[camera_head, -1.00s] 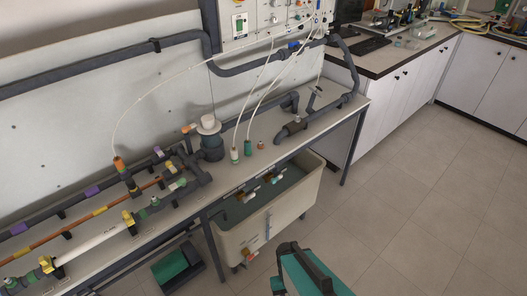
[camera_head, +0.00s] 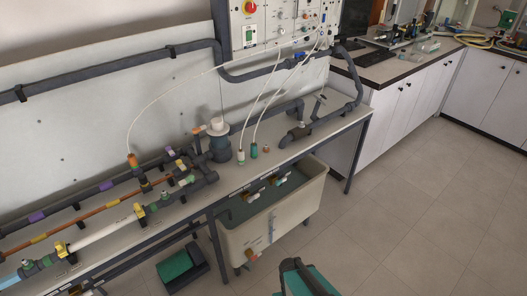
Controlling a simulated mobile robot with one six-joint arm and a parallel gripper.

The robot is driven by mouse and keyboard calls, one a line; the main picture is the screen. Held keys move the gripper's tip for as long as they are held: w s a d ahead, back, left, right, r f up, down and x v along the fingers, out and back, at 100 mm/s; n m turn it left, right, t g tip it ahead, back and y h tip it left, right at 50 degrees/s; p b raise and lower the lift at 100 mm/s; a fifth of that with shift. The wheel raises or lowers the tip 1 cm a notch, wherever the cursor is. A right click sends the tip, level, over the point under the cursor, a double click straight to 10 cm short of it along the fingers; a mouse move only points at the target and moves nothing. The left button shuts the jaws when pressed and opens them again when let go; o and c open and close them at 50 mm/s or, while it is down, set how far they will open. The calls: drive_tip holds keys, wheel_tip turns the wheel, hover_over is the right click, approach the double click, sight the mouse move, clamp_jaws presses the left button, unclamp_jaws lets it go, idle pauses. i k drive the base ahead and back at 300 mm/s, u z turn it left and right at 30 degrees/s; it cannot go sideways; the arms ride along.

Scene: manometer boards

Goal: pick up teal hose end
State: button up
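A teal hose end (camera_head: 254,150) stands upright on the bench top, right of the grey cylindrical fitting with the white cap. A thin white hose rises from it to the wall panel. A second hose end (camera_head: 241,157), pale with a greenish part, stands close on its left. An orange hose end (camera_head: 131,160) sits on the pipework further left, with its own white hose arching to the panel. Teal and dark parts of my arm show at the bottom edge, well apart from the bench. I cannot make out my gripper's fingers there.
A small orange-topped piece (camera_head: 266,149) is right of the teal end. The grey capped fitting (camera_head: 219,143) and pipework crowd the bench. A beige tank (camera_head: 282,221) stands under the bench. The floor to the right (camera_head: 420,210) is clear.

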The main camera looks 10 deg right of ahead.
sight(254, 150)
drive_tip(key=u, duration=0.1)
drive_tip(key=i, duration=0.95)
drive_tip(key=z, duration=1)
drive_tip(key=k, duration=0.15)
drive_tip(key=u, duration=3.05)
